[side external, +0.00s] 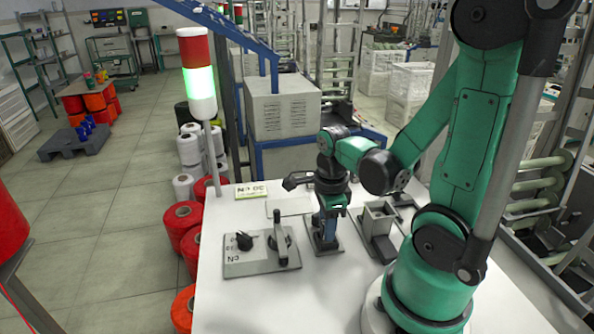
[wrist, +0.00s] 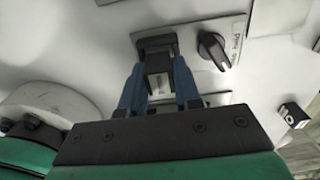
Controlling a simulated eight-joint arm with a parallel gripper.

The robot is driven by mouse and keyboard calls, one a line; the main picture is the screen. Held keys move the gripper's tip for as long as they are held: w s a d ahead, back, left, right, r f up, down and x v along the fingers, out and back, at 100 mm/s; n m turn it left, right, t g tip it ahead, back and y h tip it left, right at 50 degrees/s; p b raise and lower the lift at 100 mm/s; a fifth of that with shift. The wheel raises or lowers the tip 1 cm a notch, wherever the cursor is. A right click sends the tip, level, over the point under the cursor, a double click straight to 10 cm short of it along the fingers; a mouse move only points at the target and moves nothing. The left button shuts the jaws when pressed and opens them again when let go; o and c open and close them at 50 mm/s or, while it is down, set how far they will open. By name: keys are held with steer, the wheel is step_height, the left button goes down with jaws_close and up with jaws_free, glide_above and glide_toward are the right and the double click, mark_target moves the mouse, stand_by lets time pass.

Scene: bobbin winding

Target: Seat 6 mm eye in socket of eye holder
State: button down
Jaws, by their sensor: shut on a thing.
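My gripper (side external: 325,222) points down at the middle of the white table in the side view. In the wrist view its two blue fingers (wrist: 159,72) are shut on a small grey piece with a pale label (wrist: 158,86), which I take to be the 6 mm eye. Directly under the fingers is a small dark grey base plate (side external: 325,249), likely the eye holder. A dark block (wrist: 157,44) shows just beyond the fingertips in the wrist view. The fingers hide the socket, and I cannot tell whether the piece is inside it.
A grey plate with a knob and an upright lever (side external: 262,262) lies left of my gripper. A grey box-shaped fixture (side external: 379,222) stands close on the right. A labelled green-and-white block (side external: 251,190) sits at the back left. The table's front middle is bare.

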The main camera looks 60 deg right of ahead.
steer(key=shift+f, duration=0.25)
steer(key=shift+f, duration=0.45)
stand_by(0.4)
steer(key=c, duration=0.5)
jaws_free()
steer(key=shift+c, duration=0.2)
steer(key=shift+r, duration=3.45)
